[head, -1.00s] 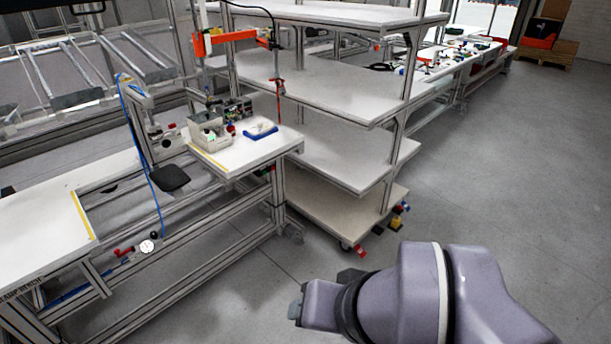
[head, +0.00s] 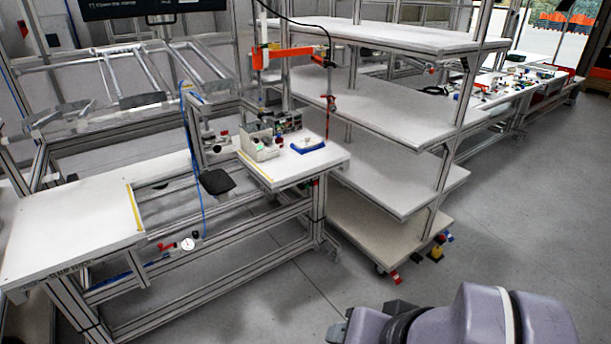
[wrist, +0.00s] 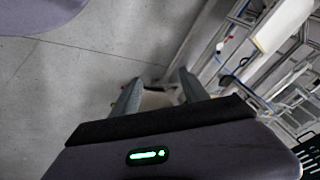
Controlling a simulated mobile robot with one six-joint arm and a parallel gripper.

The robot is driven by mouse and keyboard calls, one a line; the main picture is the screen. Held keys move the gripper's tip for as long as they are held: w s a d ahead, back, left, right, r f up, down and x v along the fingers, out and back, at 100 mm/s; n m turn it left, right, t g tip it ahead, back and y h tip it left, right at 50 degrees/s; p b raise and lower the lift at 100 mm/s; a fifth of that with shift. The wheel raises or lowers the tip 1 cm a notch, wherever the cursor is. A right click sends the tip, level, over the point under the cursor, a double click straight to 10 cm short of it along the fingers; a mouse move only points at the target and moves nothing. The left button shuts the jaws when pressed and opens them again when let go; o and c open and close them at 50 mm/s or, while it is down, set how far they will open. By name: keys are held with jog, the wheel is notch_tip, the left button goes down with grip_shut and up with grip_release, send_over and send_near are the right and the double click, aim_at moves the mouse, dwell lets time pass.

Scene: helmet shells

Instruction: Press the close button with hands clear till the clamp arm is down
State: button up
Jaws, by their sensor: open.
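My gripper (wrist: 159,84) shows in the wrist view with its two fingers apart and nothing between them, over grey floor. In the head view my arm is at the bottom right, well away from the workbench. A metal fixture frame (head: 193,125) with a blue hose stands at the bench gap, with a black pad (head: 217,182) low beside it; I cannot tell which part is the clamp arm. Small red and black controls (head: 224,136) sit on the fixture, too small to tell which is the close button.
The white bench (head: 75,222) is at left. A grey bin (head: 262,146) and a blue item (head: 307,146) sit on its right section. A gauge (head: 187,244) hangs below. A white shelf rack (head: 375,105) stands right of it. Floor (head: 530,220) is clear at right.

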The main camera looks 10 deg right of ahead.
grip_shut()
dwell(1.6)
